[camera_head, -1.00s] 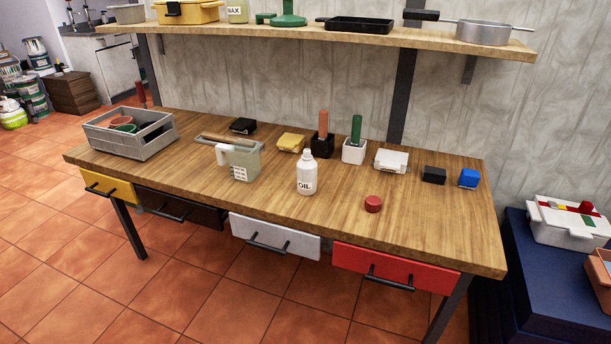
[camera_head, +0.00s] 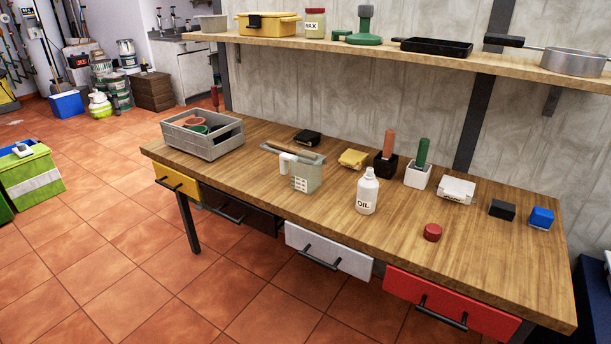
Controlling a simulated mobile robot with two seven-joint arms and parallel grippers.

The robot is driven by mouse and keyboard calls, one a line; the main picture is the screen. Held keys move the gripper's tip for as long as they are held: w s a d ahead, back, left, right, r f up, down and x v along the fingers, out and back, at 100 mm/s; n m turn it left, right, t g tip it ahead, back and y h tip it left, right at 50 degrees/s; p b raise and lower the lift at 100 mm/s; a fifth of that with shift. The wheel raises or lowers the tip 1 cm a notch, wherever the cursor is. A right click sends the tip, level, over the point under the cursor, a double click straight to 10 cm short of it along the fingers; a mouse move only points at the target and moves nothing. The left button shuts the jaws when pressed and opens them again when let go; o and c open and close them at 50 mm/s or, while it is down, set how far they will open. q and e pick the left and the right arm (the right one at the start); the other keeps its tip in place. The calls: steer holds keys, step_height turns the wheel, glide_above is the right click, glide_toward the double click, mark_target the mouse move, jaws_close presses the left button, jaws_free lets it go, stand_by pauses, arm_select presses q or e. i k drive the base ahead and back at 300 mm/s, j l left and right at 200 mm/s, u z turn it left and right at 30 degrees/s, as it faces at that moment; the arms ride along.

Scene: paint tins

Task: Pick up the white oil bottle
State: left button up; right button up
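The white oil bottle (camera_head: 367,193) stands upright on the wooden workbench (camera_head: 330,226), near its front edge and left of a red round lid or cap (camera_head: 432,232). Its dark "OIL" lettering faces me and nothing covers it. Neither of my grippers shows in the head view.
Behind are a yellow block (camera_head: 353,159), two pots with handles and a white box (camera_head: 457,189). A grey crate (camera_head: 203,141) is far left. A shelf (camera_head: 400,58) hangs above. Open floor lies in front.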

mark_target(368, 185)
steer(key=i+l+u, duration=0.15)
steer(key=l+u, duration=0.95)
steer(key=l, duration=0.15)
steer(key=i+l, duration=0.4)
steer(key=i, duration=0.1)
